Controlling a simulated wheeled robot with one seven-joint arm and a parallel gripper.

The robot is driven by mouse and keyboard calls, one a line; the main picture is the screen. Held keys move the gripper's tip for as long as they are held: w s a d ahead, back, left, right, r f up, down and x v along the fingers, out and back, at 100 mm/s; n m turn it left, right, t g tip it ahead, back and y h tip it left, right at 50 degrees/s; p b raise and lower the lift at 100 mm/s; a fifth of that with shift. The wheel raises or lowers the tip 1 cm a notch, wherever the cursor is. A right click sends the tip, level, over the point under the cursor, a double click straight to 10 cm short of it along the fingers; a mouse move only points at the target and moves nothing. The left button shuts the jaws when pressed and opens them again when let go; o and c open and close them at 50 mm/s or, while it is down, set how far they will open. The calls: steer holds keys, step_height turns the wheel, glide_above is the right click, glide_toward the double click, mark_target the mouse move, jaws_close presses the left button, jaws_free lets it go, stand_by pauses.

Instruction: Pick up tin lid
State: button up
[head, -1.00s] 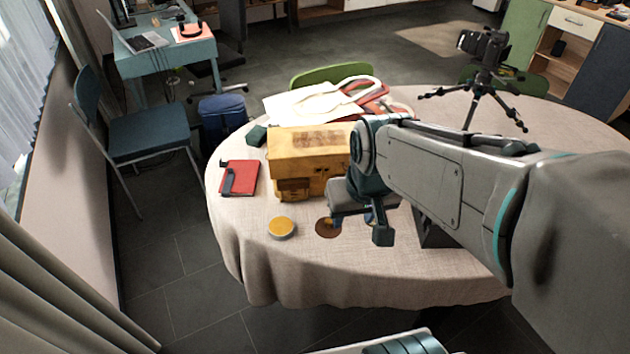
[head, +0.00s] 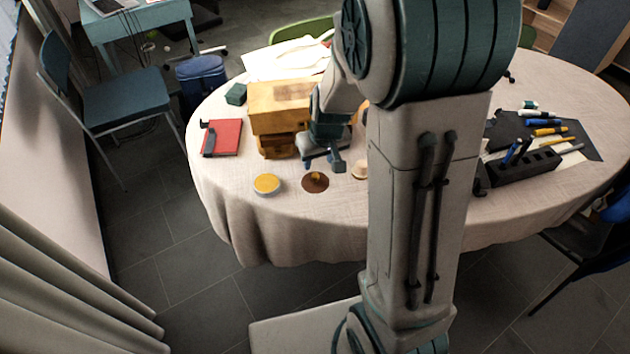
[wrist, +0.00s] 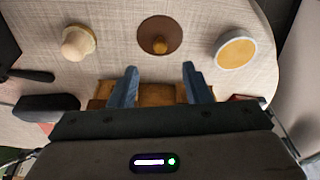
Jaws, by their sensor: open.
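A brown round disc with a small knob, which looks like the tin lid (head: 316,182), lies flat near the table's front edge. In the wrist view the lid (wrist: 174,33) is at the top middle, beyond my fingertips and apart from them. A round tin with yellow contents (head: 266,185) stands just left of it in the head view; the wrist view shows this tin (wrist: 236,50) to the right. My gripper (head: 324,165) is over the table behind the lid. In the wrist view my gripper (wrist: 160,72) has its fingers spread, with nothing between them.
A yellow-brown box (head: 280,105) stands close behind my gripper. A pale wooden knob-shaped piece (wrist: 77,43) lies beside the lid. A red notebook (head: 226,137) is at left, and a dark pen holder (head: 525,168) at right. The cloth in front of the lid is bare.

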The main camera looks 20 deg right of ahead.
mark_target(315, 175)
steer(key=shift+b+x, duration=0.3)
steer(key=shift+x, duration=3.9)
steer(key=shift+c, duration=0.3)
jaws_close()
